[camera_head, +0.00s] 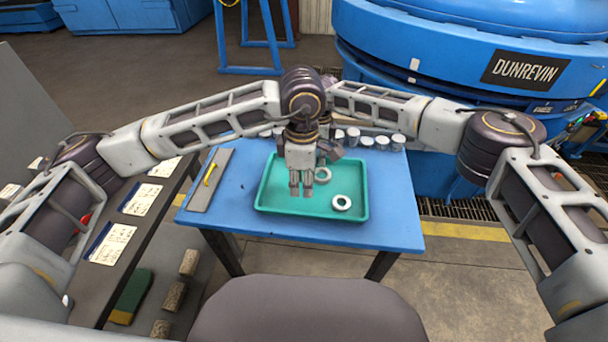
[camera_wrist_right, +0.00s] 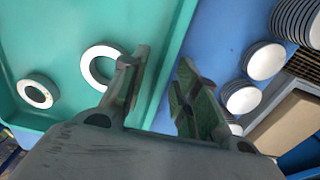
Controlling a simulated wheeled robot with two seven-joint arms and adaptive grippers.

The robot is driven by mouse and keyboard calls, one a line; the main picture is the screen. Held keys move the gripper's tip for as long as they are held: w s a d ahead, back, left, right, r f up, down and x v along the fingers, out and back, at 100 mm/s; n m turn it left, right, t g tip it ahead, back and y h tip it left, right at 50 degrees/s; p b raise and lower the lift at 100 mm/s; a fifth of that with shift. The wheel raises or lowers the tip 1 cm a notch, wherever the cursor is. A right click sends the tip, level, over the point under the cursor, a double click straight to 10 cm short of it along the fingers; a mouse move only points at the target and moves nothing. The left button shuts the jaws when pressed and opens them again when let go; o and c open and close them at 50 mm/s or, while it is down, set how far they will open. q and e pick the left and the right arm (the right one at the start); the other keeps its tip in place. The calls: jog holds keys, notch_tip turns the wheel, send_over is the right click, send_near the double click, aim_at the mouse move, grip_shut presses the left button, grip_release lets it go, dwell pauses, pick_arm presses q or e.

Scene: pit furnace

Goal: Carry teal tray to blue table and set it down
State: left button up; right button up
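The teal tray (camera_head: 280,212) lies flat on the blue table (camera_head: 400,215). It holds two pale metal rings, one near the front (camera_head: 341,202) and one farther back (camera_head: 323,175). My left gripper (camera_head: 301,190) points down over the tray; its two fingers are close together with a narrow gap, and contact with the tray is unclear. My right gripper is partly hidden behind the left one in the head view (camera_head: 332,150). In the right wrist view my right gripper (camera_wrist_right: 166,60) is open, its fingers on either side of the tray's rim (camera_wrist_right: 172,75) in the picture, apart from it.
A grey strip with a yellow tool (camera_head: 210,174) lies at the table's left. Several white-topped cylinders (camera_head: 382,143) stand along the back edge. A dark bench with papers (camera_head: 142,200) is at left. The large blue furnace (camera_head: 470,60) rises behind. The table's right side is clear.

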jog(key=shift+r, duration=0.15)
dwell(0.3)
notch_tip(320, 180, up, 12)
dwell(0.8)
jog(key=shift+f, duration=0.2)
dwell(0.3)
